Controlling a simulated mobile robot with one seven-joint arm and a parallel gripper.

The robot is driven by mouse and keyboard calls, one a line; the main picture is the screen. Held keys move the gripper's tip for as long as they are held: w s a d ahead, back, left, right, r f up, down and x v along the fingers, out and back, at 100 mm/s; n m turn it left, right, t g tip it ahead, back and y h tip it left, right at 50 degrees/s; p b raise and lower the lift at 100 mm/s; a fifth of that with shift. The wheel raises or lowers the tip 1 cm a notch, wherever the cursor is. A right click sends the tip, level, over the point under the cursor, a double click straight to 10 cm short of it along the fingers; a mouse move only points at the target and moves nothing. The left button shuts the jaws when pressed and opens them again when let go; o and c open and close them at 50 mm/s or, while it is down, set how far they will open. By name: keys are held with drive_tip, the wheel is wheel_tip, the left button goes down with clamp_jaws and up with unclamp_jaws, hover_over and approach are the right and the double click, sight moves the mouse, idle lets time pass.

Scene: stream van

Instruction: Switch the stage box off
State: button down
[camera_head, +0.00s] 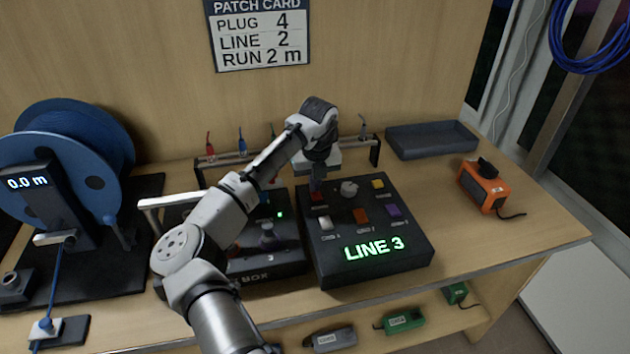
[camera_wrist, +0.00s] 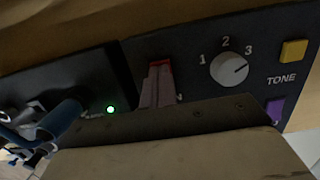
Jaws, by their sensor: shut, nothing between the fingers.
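A black box marked "BOX" (camera_head: 264,272) on its front edge stands left of centre, partly hidden behind my arm; the first word of its label is covered. Its small green light (camera_head: 280,214) is lit, and the light also shows in the wrist view (camera_wrist: 110,110). My gripper (camera_head: 317,188) is shut and empty, pointing down at the red button (camera_head: 319,197) on the neighbouring black line box (camera_head: 370,271). In the wrist view the fingers (camera_wrist: 158,88) overlap the red button (camera_wrist: 160,63); I cannot tell whether they touch it.
The line box has a lit "LINE 3" display, a white knob (camera_head: 349,188) and coloured buttons. A blue cable reel (camera_head: 60,150) stands left, an orange device (camera_head: 484,186) right, a dark tray (camera_head: 432,139) at back right. The table's right side is mostly clear.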

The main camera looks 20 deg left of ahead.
drive_tip(key=shift+w+f, duration=0.1)
drive_tip(key=shift+f, duration=0.15)
drive_tip(key=shift+s+d+p, duration=0.3)
drive_tip(key=shift+s+d, duration=0.1)
drive_tip(key=shift+s, duration=0.3)
drive_tip(key=shift+r, duration=0.1)
